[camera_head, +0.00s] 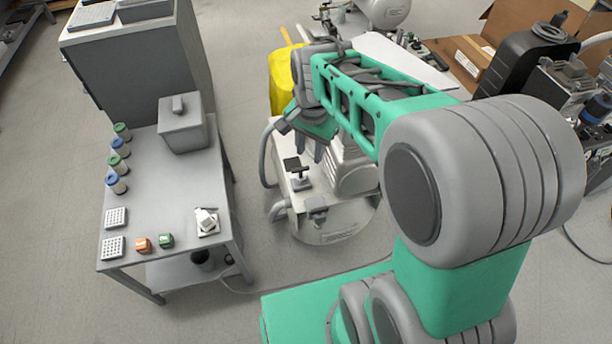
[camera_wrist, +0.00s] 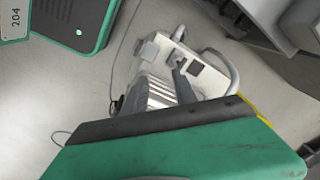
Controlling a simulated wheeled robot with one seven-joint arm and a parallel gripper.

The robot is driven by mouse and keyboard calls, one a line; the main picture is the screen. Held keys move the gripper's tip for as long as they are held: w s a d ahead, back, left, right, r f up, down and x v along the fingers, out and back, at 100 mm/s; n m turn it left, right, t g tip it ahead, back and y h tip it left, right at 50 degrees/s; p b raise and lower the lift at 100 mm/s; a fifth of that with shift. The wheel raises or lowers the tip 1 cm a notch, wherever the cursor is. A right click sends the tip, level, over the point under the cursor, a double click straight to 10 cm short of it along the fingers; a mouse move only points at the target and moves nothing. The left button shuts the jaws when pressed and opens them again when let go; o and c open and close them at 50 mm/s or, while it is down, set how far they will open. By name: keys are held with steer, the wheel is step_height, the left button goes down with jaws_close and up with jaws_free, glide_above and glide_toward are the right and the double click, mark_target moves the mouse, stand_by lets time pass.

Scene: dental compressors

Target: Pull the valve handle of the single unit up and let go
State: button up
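The single unit is a compressor (camera_head: 340,222) with a pale top and a ribbed grey motor, standing on the floor right of the bench. A small black handle-like part (camera_head: 294,164) stands on a post on its top; I take it for the valve handle. My gripper (camera_head: 311,147) points down just behind and right of this part, apparently apart from it. Its fingertips are small and partly hidden, so its opening is unclear. The wrist view shows the compressor's pale top (camera_wrist: 155,60) with a dark square part (camera_wrist: 188,66). My green gripper body covers the lower part of that view.
A grey bench (camera_head: 160,225) with a lidded box (camera_head: 183,125), jars and small blocks stands on the left. A yellow object (camera_head: 281,75) is behind the compressor. A hose (camera_head: 264,155) curves at its left side. More equipment and cardboard crowd the right.

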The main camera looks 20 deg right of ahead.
mark_target(301, 169)
steer(key=w+f+m+b, duration=0.1)
steer(key=w+f+m, duration=0.2)
steer(key=f, duration=0.1)
steer(key=w+f+m+b, duration=0.1)
steer(key=w+f+m, duration=0.1)
steer(key=w+f, duration=0.1)
steer(key=w+f+m+g+b, duration=0.1)
steer(key=w+f+m, duration=0.1)
steer(key=f, duration=0.3)
steer(key=shift+w+a+f+m, duration=0.1)
steer(key=shift+w+m, duration=0.3)
steer(key=shift+m, duration=0.4)
step_height(301, 169, down, 7)
steer(key=b, duration=0.2)
steer(key=shift+f+b, duration=0.1)
steer(key=shift+b, duration=0.2)
jaws_close()
